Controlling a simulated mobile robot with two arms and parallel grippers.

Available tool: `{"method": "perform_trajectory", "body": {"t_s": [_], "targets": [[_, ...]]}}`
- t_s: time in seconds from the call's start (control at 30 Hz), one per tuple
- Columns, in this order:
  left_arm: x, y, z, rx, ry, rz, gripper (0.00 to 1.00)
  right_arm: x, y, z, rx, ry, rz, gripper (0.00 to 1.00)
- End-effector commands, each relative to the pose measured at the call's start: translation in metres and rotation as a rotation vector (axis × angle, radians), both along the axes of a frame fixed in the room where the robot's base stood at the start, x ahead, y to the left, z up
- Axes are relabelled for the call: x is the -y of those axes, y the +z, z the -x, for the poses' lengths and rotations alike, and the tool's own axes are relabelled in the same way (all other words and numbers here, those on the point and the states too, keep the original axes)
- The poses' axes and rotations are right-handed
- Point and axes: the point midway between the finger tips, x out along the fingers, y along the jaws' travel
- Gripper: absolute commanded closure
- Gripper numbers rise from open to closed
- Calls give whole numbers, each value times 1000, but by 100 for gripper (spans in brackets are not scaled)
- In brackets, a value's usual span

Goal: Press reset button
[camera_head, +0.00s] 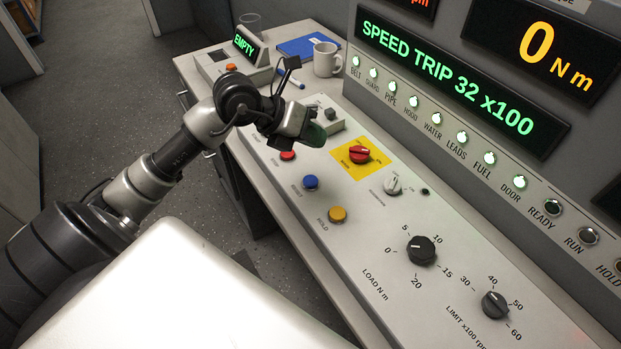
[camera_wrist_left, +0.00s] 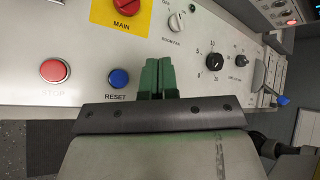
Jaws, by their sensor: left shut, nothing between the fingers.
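The blue reset button (camera_head: 311,182) sits on the sloped control panel, between a red button and a yellow one. In the left wrist view the reset button (camera_wrist_left: 118,78) has its RESET label under it. My left gripper (camera_head: 316,134) is shut and empty, with green fingertips over the panel. In the head view it is above and beyond the button, near the red main switch. In the left wrist view its closed fingers (camera_wrist_left: 158,77) are just right of the button, not over it. I cannot tell the gap to the panel. My right gripper is not in view.
The red stop button (camera_wrist_left: 54,71), yellow hold button (camera_head: 337,214), red main switch (camera_head: 360,154) and load knob (camera_head: 421,250) share the panel. The lit display reads SPEED TRIP 32 x100 (camera_head: 450,80). A white mug (camera_head: 326,60) stands behind.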

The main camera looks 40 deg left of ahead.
Motion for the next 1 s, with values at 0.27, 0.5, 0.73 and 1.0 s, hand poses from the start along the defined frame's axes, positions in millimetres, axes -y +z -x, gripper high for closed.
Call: {"method": "perform_trajectory", "body": {"t_s": [0.27, 0.5, 0.73, 1.0], "targets": [[-14, -2, -1, -29, 25, -73, 100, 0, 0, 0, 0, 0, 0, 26], [-13, -3, -1, -28, 23, -71, 100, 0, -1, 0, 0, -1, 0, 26], [-13, -16, 0, -30, 23, -68, 100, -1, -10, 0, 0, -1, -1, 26], [-13, -52, 0, -30, 23, -68, 100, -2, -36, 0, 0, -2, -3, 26]]}}
